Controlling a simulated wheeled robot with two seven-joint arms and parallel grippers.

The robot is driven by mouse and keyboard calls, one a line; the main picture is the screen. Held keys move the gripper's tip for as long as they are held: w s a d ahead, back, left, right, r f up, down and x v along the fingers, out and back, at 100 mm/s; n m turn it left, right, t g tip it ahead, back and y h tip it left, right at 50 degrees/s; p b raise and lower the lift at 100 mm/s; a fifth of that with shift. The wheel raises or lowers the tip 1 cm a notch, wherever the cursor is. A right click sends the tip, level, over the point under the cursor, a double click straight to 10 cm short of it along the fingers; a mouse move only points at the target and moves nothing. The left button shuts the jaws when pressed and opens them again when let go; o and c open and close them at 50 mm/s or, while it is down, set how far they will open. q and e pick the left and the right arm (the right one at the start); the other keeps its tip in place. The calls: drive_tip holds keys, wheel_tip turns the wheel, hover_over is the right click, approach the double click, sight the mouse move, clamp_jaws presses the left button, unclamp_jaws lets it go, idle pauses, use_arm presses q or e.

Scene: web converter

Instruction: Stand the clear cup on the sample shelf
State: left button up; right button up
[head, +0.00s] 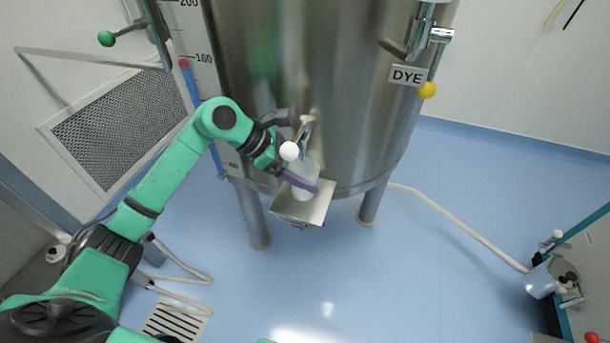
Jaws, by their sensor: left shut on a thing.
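The clear cup (311,169) shows under the tap on the steel tank, looking pale and see-through. My left gripper (301,182) is shut on it, with a dark purple finger crossing in front of the cup. The small steel plate that looks like the sample shelf (315,209) is directly below the cup, at the front of the tank. I cannot tell whether the cup's base touches the plate or is a little above it. The gripper hides part of the cup and of the plate. My right gripper is not in view.
The tap with a white ball knob (289,151) is just above the cup, close to my left gripper. The large tank (350,90) stands behind. A DYE sign (407,75) and a yellow knob (427,90) are at upper right. Blue floor (450,260) is open at right.

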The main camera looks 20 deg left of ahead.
use_arm(q)
wheel_tip(320, 180, down, 2)
drive_tip(key=shift+f, duration=0.2)
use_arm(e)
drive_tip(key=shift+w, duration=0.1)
use_arm(q)
drive_tip(key=shift+f, duration=0.1)
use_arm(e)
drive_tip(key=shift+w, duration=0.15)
use_arm(q)
drive_tip(key=o, duration=1.3)
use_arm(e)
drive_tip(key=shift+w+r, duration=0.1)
